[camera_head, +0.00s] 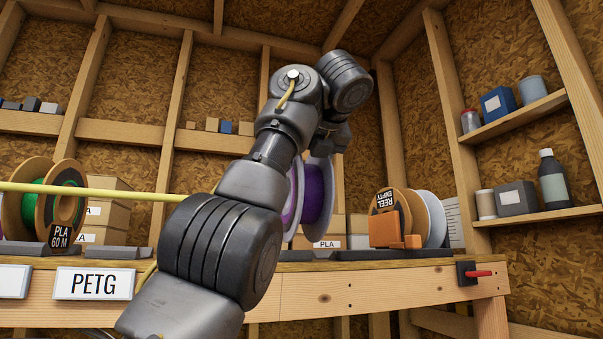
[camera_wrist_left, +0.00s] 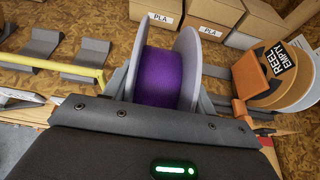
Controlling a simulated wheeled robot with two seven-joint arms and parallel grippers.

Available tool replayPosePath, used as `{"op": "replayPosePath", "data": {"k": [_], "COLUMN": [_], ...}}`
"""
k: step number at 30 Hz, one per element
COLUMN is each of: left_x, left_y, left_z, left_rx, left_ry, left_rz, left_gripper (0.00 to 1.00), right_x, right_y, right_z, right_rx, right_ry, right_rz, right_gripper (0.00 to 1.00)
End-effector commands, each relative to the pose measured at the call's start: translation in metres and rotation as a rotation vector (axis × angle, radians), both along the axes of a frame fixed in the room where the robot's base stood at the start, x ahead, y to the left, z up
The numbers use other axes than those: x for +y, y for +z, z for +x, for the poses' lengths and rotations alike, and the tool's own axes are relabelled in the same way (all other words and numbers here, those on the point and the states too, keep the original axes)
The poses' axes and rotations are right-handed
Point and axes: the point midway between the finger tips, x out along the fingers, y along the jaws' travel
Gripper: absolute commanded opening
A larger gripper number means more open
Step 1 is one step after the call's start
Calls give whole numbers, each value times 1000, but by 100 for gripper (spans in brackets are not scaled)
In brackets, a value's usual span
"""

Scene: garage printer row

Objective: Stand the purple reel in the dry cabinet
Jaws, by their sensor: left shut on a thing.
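The purple reel (camera_head: 317,196) has pale flanges and shows partly behind my left arm, upright over the bench's back area. In the left wrist view the purple reel (camera_wrist_left: 158,78) is right in front of my left gripper (camera_wrist_left: 163,106), which is shut on it. In the head view my arm hides much of the reel and the grip. I cannot tell whether the reel's lower edge touches anything. I see nothing I can clearly name as the dry cabinet. My right gripper is not in view.
The bench (camera_head: 380,282) carries grey cradles, a green reel (camera_head: 62,205) at left and a "REEL EMPTY" reel (camera_head: 393,215) at right. PLA boxes (camera_head: 330,230) stand behind. A yellow bar-like line (camera_head: 110,192) crosses at left.

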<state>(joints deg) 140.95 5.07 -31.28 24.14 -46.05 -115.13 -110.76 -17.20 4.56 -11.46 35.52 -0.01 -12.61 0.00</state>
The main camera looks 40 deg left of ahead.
Motion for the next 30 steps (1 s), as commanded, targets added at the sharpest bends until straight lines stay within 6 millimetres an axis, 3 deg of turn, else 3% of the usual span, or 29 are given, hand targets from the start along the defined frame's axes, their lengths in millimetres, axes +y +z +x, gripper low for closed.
{"op": "replayPosePath", "data": {"k": [18,30], "left_x": [-50,-54], "left_y": [0,1], "left_z": [-35,-38], "left_rx": [-2,-2], "left_ry": [-2,-1], "left_rz": [2,1], "left_gripper": [10,10], "right_x": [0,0], "right_y": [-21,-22], "right_z": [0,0], "right_rx": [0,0], "right_ry": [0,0], "right_rz": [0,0], "right_gripper": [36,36]}}
